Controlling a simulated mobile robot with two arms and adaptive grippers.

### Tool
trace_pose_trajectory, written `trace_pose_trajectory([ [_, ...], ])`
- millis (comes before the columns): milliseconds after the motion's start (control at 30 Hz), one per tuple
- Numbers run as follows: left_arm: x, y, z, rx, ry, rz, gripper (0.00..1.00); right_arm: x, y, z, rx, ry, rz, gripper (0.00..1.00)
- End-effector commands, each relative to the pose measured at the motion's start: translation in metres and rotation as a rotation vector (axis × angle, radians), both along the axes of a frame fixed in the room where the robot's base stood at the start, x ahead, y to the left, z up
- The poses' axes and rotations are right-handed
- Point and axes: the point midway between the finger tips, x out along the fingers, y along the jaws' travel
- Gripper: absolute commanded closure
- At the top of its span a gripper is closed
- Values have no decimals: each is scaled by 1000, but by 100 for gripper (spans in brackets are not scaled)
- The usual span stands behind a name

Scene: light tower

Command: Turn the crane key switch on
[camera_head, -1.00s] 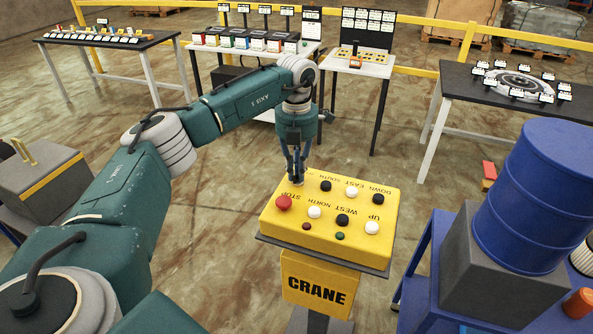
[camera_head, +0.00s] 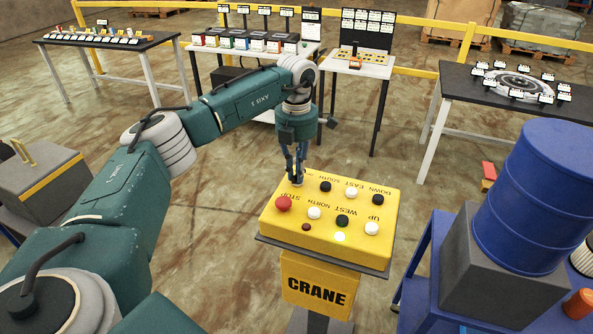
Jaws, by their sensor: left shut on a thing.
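The yellow crane control box (camera_head: 277,228) stands on a pedestal with a CRANE sign (camera_head: 316,290) in the middle front. Its top carries a red stop button (camera_head: 284,203), several black and white buttons, a small dark red lamp (camera_head: 306,227) and a small lamp (camera_head: 340,237) that glows bright white. My left gripper (camera_head: 296,178) reaches down to the box's far left part, behind the stop button. Its fingers are shut on the key switch, which they mostly hide, so its angle cannot be told. My right gripper is not in view.
A blue barrel (camera_head: 535,200) on a grey block stands close on the right. A grey case (camera_head: 40,183) is at the left. Tables with panels stand behind, along a yellow rail (camera_head: 425,72). The floor between is mostly clear.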

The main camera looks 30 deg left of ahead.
Motion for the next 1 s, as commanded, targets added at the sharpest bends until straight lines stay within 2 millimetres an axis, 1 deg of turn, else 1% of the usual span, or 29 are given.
trace_pose_trajectory([
  [33,2,1,2,1,-7,0,100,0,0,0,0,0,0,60],
  [67,2,1,2,1,-7,0,82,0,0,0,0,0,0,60],
  [100,2,1,2,1,-7,1,74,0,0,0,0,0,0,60],
  [133,1,1,2,1,-6,1,69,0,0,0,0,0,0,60],
  [433,1,0,2,0,-2,1,69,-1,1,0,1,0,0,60],
  [567,1,0,12,-1,-5,1,69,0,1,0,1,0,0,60],
  [667,2,0,29,-1,-7,1,69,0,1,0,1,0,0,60],
  [900,2,0,81,0,-8,0,69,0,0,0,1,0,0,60],
  [1000,1,0,99,0,-7,1,69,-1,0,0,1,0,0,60],
])
